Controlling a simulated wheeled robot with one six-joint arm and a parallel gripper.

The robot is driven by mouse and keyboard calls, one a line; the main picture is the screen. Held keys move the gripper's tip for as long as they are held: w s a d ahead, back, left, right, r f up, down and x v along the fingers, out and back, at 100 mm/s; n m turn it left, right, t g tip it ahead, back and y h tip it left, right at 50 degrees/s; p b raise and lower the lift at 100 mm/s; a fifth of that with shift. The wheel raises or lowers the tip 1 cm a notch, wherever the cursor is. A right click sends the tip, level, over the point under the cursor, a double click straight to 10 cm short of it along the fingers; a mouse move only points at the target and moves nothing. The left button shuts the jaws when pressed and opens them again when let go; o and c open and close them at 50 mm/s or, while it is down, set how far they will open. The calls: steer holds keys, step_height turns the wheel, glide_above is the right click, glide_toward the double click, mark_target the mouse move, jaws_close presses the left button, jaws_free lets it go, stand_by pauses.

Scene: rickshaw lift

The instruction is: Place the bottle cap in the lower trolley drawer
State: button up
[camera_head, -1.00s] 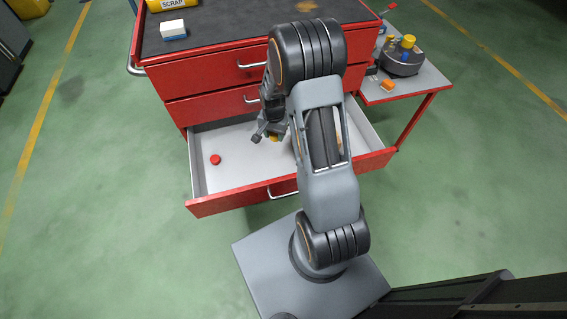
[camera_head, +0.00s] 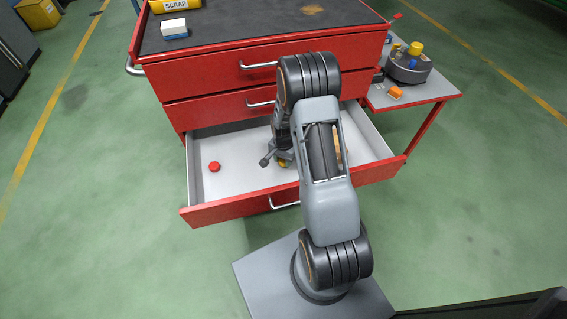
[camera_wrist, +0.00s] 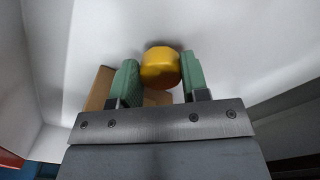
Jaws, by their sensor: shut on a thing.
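A yellow cap (camera_wrist: 160,68) is between the green fingertips of my gripper (camera_wrist: 160,76) in the wrist view, close above the pale drawer floor. In the head view a bit of the yellow cap (camera_head: 283,165) shows beside my gripper (camera_head: 277,159), inside the open lower drawer (camera_head: 235,180) of the red trolley. My arm hides part of it. My gripper is shut on the yellow cap. A red cap (camera_head: 214,166) lies on the drawer floor at the left. I cannot tell whether the yellow cap touches the floor.
A brown block (camera_wrist: 101,88) lies in the drawer behind the fingers, mostly hidden by my arm in the head view. The two drawers above are shut.

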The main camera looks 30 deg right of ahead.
steer(key=shift+f, duration=0.95)
steer(key=shift+f+b, duration=0.2)
steer(key=shift+b, duration=0.1)
steer(key=o, duration=0.9)
